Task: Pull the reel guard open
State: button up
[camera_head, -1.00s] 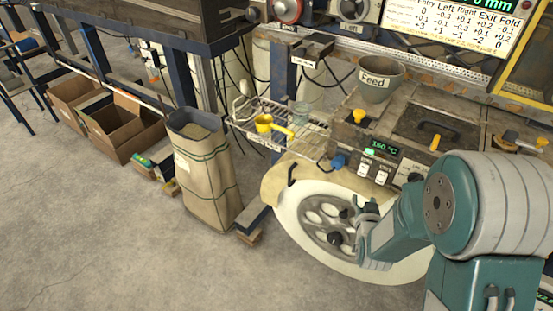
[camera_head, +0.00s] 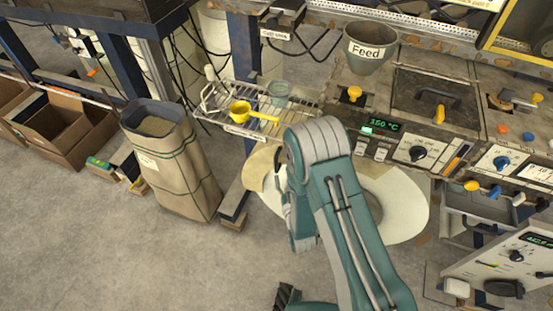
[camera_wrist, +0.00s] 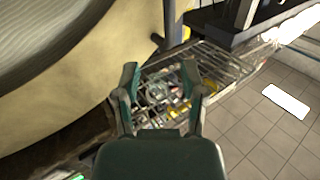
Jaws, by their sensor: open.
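The reel guard (camera_head: 262,167) is a tan cover around the left side of the large white reel (camera_head: 408,205), below the bench front. My arm hides much of both in the head view, including the guard's dark handle. In the wrist view a tan curved surface (camera_wrist: 95,85), seemingly the guard, fills the left side. My gripper (camera_wrist: 160,70) is open and empty, its two fingers to the right of that surface. A dark upright bar (camera_wrist: 170,22) stands beyond the fingers; I cannot tell whether it is the handle.
A wire rack (camera_head: 222,108) with a yellow scoop (camera_head: 243,112) stands behind the guard. A tall paper sack (camera_head: 175,170) is to the left, with cardboard boxes (camera_head: 65,130) farther left. Open floor (camera_head: 90,240) lies in front of the sack.

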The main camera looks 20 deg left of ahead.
aim_at(276, 162)
jog(key=x, duration=0.2)
jog(key=a+x, duration=0.1)
jog(key=x, duration=0.5)
jog(key=shift+s+a+f, duration=0.2)
jog(key=shift+s+a, duration=0.05)
jog(key=shift+d+r, duration=0.1)
jog(key=shift+d, duration=0.35)
jog(key=shift+a, duration=0.2)
grip_shut()
jog(key=shift+a, duration=0.15)
